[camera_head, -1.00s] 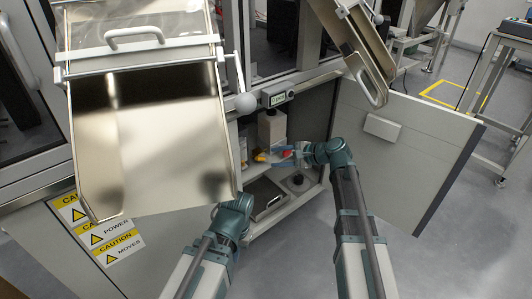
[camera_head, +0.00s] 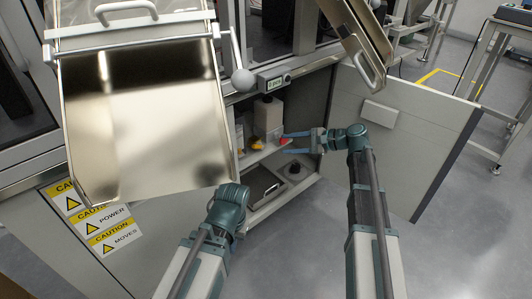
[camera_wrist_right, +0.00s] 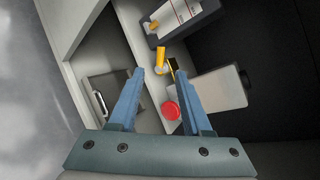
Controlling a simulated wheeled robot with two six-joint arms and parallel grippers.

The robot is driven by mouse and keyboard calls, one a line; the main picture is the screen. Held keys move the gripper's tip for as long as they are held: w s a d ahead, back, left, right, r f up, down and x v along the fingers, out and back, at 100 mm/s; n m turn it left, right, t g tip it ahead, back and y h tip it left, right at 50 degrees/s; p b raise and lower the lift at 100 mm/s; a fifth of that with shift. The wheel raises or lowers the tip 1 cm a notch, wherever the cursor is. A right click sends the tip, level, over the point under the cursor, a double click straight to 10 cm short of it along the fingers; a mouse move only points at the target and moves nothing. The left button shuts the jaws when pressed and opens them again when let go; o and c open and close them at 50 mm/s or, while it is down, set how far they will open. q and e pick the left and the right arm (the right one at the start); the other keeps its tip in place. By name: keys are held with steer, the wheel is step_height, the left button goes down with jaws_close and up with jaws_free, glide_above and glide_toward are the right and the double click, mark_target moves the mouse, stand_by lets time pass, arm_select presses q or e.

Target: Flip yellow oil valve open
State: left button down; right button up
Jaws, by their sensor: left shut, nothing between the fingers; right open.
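The yellow valve (camera_head: 257,143) is inside the open cabinet, on the shelf in front of a pale container. In the right wrist view, a yellow lever (camera_wrist_right: 160,56) stands out near a small black part, just beyond my fingertips. A red round knob or cap (camera_wrist_right: 170,111) shows between and below the fingers; it also shows in the head view (camera_head: 284,141). My right gripper (camera_head: 287,142) is open, its blue fingers pointing left into the cabinet, apart from the yellow lever. My left wrist is below the metal chute; its fingers are hidden.
The shiny metal chute (camera_head: 140,120) overhangs the cabinet's left side. The open cabinet door (camera_head: 420,140) stands at right. A white container (camera_wrist_right: 222,90) stands close beside my right fingers. A second yellow part (camera_wrist_right: 150,24) sits beyond. A dark tray (camera_head: 265,186) lies below.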

mark_target(256, 146)
arm_select(q)
steer(key=f, duration=0.1)
steer(key=f+b, duration=0.1)
steer(key=f, duration=0.1)
steer(key=shift+s+a+b, duration=0.1)
steer(key=shift+a+b, duration=0.1)
steer(key=shift+b, duration=0.1)
arm_select(e)
steer(key=shift+w+d+f+n+g+y, duration=0.2)
steer(key=shift+d+n+g+y, duration=0.1)
steer(key=shift+d+y, duration=0.15)
steer(key=shift+w+d+f+n+g+y, duration=0.1)
steer(key=shift+d+f+n+g+y, duration=0.1)
steer(key=shift+d+n+y, duration=0.2)
steer(key=b+x, duration=0.3)
steer(key=x, duration=0.9)
steer(key=shift+w+f, duration=0.1)
steer(key=shift+f, duration=0.05)
arm_select(q)
steer(key=shift+f+b, duration=0.3)
steer(key=shift+f, duration=1.5)
arm_select(e)
steer(key=shift+w+a+f, duration=0.1)
steer(key=shift+w+a, duration=0.15)
steer(key=shift+a, duration=0.45)
